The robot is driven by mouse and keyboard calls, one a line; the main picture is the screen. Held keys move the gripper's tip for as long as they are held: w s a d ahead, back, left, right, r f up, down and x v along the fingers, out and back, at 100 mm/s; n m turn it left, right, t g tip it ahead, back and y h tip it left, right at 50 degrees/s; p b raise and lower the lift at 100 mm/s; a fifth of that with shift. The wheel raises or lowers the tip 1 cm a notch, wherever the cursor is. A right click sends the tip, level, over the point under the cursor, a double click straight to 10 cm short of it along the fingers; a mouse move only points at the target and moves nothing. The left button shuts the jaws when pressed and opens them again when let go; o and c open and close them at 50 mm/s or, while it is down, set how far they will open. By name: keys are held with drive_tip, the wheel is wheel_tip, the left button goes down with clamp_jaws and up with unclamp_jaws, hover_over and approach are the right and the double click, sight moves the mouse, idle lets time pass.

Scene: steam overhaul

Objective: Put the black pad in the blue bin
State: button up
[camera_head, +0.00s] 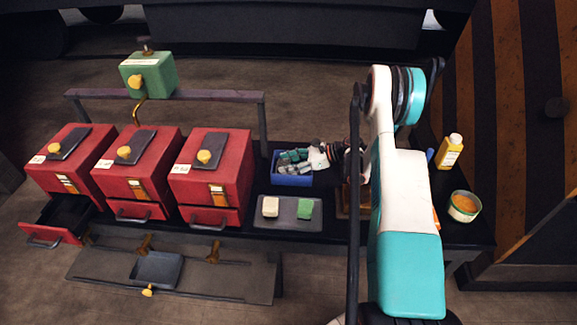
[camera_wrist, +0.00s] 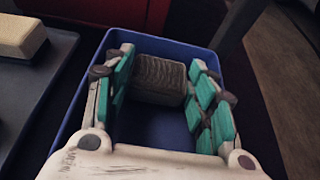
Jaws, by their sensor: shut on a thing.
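The black pad (camera_wrist: 158,78) looks like a dark grey-brown block with ribbed sides in the wrist view. It sits between the fingers of my gripper (camera_wrist: 161,62), which is shut on it. The blue bin (camera_wrist: 155,128) surrounds the pad and fingertips in that view, and its floor shows below the pad. Whether the pad touches the floor I cannot tell. In the head view the blue bin (camera_head: 293,181) stands on the dark bench, with my gripper (camera_head: 304,157) reaching in from the right. The pad is hard to make out there.
A dark tray (camera_head: 288,220) with a cream block (camera_head: 270,206) and a green block (camera_head: 305,209) lies in front of the bin. Red boxes (camera_head: 210,170) stand left, one drawer (camera_head: 55,235) open. A yellow bottle (camera_head: 450,152) and round tub (camera_head: 464,206) stand right.

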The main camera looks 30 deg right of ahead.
drive_tip(key=o, duration=0.9)
drive_tip(key=shift+c, duration=0.2)
drive_tip(key=shift+s+d+r, duration=0.15)
drive_tip(key=shift+r, duration=0.05)
drive_tip(key=p+v, duration=0.3)
drive_tip(key=v, duration=0.8)
drive_tip(key=shift+s+d+r+p, duration=0.1)
drive_tip(key=shift+s+d+p, duration=0.1)
drive_tip(key=shift+p, duration=0.1)
